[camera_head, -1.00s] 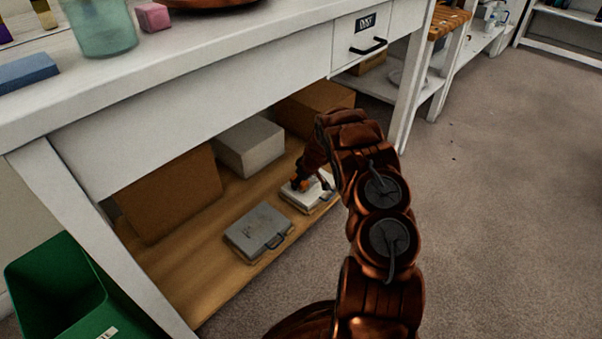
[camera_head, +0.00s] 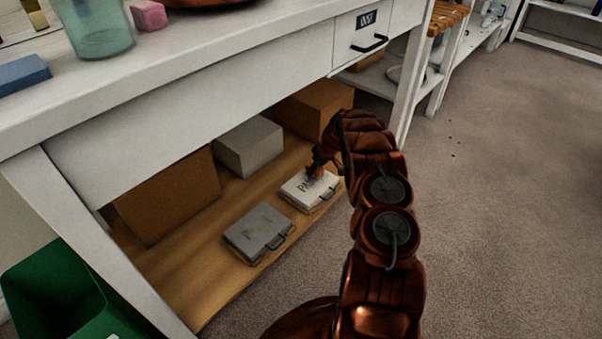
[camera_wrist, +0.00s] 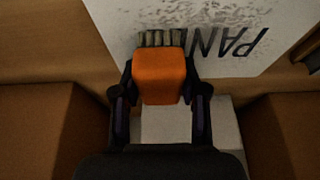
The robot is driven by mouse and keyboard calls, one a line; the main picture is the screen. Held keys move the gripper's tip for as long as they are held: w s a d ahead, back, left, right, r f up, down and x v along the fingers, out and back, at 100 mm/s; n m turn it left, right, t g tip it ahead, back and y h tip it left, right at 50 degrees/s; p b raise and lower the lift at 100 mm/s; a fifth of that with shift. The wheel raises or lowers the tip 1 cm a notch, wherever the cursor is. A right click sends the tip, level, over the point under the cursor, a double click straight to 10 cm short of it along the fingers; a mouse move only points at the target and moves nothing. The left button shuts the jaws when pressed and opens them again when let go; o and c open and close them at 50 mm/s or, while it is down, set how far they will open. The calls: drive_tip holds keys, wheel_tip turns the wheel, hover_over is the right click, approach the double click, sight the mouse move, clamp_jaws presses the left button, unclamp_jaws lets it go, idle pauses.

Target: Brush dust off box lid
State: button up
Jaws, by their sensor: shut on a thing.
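A white box (camera_head: 300,197) with a dark handle lies flat on the wooden lower shelf under the bench. Dark lettering starting "PAN" shows on its lid (camera_wrist: 270,20), upside down in the wrist view. Grey dust specks cover part of the lid near the brush. My gripper (camera_wrist: 159,90) is shut on an orange-handled brush (camera_wrist: 162,75). The pale bristles (camera_wrist: 160,38) are at the lid beside the lettering and appear to touch it. In the head view my gripper (camera_head: 318,172) is over the far part of the lid, and the rest of the lettering is hidden.
A grey case (camera_head: 258,232) lies left of the white box on the shelf (camera_head: 190,275). A pale box (camera_head: 249,146) and brown cartons (camera_head: 168,195) stand behind. The bench top (camera_head: 190,50) is overhead. A green bin (camera_head: 55,290) stands front left.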

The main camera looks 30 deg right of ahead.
drive_tip(key=d, duration=0.1)
drive_tip(key=w+d, duration=0.1)
drive_tip(key=d, duration=0.1)
drive_tip(key=shift+d, duration=0.1)
wheel_tip(320, 180, up, 3)
drive_tip(key=shift+f+p, duration=0.2)
drive_tip(key=shift+p, duration=0.15)
drive_tip(key=shift+r+p, duration=0.7)
drive_tip(key=shift+r, duration=2.05)
